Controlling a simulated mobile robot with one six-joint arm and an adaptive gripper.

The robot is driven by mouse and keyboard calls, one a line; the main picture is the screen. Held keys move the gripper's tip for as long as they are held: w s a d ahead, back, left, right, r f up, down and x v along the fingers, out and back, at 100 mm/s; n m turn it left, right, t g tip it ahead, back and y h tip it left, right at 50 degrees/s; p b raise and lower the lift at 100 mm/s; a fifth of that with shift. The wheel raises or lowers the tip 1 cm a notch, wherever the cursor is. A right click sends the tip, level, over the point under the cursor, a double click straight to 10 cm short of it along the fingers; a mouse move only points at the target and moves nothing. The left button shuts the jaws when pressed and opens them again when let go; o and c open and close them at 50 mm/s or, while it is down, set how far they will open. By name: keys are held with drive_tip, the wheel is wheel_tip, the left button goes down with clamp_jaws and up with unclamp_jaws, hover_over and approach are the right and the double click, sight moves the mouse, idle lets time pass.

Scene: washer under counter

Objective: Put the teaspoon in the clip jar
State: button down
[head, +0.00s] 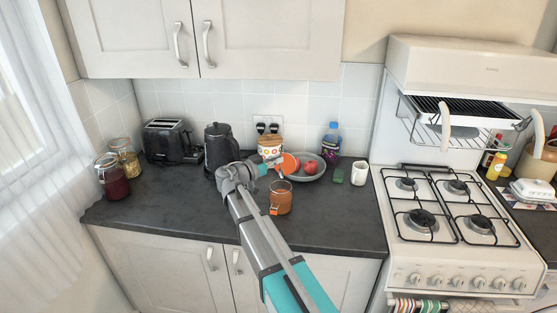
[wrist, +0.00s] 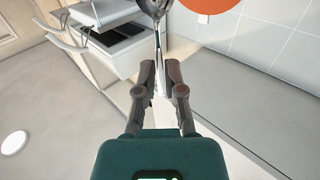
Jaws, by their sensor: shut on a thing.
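My gripper (wrist: 160,92) is shut on the teaspoon (wrist: 158,45). It grips the handle, and the metal bowl points away from the fingers at the top edge of the wrist view. In the head view my gripper (head: 268,166) is above the counter, close to the clip jar (head: 281,200); the spoon is too small to make out there. The clip jar has orange-brown contents and stands upright on the counter. An orange round lid (head: 288,163) shows raised above it, and what seems the same disc is cut off at the top of the wrist view (wrist: 205,5).
A grey bowl with red fruit (head: 318,174) stands behind the jar, with a white mug (head: 359,173) to the right. A black kettle (head: 220,147) and a toaster (head: 167,140) stand left. Two filled jars (head: 112,180) (head: 124,157) are far left. The hob (head: 447,208) is right.

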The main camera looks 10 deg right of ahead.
drive_tip(key=shift+f+b, duration=4.2)
drive_tip(key=shift+f, duration=0.15)
drive_tip(key=c, duration=0.8)
unclamp_jaws()
drive_tip(key=shift+o, duration=0.6)
drive_tip(key=shift+w+d+f, duration=0.1)
drive_tip(key=shift+w+f, duration=0.05)
drive_tip(key=shift+w, duration=0.05)
drive_tip(key=shift+s, duration=0.2)
drive_tip(key=shift+r, duration=0.25)
